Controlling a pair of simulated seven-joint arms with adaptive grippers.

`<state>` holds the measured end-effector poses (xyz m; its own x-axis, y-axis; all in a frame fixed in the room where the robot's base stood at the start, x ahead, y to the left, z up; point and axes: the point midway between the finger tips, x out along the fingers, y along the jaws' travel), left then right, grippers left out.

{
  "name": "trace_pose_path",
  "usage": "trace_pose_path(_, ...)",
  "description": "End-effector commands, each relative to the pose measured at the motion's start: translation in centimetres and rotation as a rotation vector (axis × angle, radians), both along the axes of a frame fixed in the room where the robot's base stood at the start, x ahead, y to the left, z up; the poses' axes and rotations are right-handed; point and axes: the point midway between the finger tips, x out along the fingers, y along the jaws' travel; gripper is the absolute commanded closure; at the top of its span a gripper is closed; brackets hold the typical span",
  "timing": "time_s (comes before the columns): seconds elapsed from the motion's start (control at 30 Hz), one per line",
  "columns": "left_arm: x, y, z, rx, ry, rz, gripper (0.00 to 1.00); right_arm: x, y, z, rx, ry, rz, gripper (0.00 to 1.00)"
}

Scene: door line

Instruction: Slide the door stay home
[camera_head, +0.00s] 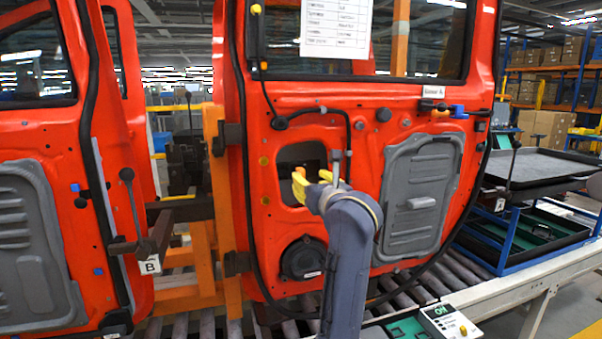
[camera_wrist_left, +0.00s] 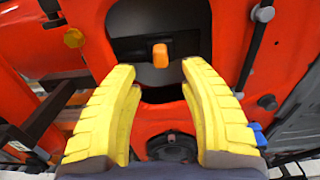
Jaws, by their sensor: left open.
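A red car door (camera_head: 370,100) hangs in the middle of the head view. It has a dark cut-out (camera_head: 305,157) in its inner panel. In the left wrist view a dark flat bar (camera_wrist_left: 128,46) with an orange knob (camera_wrist_left: 160,56) sits across that cut-out; it looks like the door stay. My left gripper (camera_head: 309,180) has yellow fingers, is open and is in front of the cut-out. In the wrist view its fingertips (camera_wrist_left: 155,72) are either side of the knob, which shows in the gap beyond them, apart from both. The gripper hides part of the cut-out in the head view.
A second red door (camera_head: 45,150) stands at left, with a dark lever (camera_head: 140,215) by a B sign (camera_head: 150,265). A black cable (camera_head: 347,130) hangs above my gripper. A round speaker (camera_head: 303,260) is below. Rollers and a control box (camera_head: 448,322) are in front.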

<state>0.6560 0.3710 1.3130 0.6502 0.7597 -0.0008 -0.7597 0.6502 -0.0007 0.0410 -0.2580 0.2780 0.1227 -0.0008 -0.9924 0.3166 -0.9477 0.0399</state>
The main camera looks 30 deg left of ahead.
Motion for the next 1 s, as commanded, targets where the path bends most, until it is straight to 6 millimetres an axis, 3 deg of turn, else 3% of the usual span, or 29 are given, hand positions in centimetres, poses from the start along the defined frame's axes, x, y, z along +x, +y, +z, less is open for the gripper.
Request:
trace_pose_path(0.2,2.5,3.0,0.0,0.003,0.002,0.002,0.56,0.0,0.0,0.0,0.0,0.0,0.0,0.56)
trace_pose_path(0.5,4.8,5.6,0.1,0.003,0.0,0.001,0.56,0.0,0.0,0.0,0.0,0.0,0.0,0.56)
trace_pose_path(1.0,5.6,6.5,0.0,0.001,0.0,0.0,0.56,0.0,0.0,0.0,0.0,0.0,0.0,0.56)
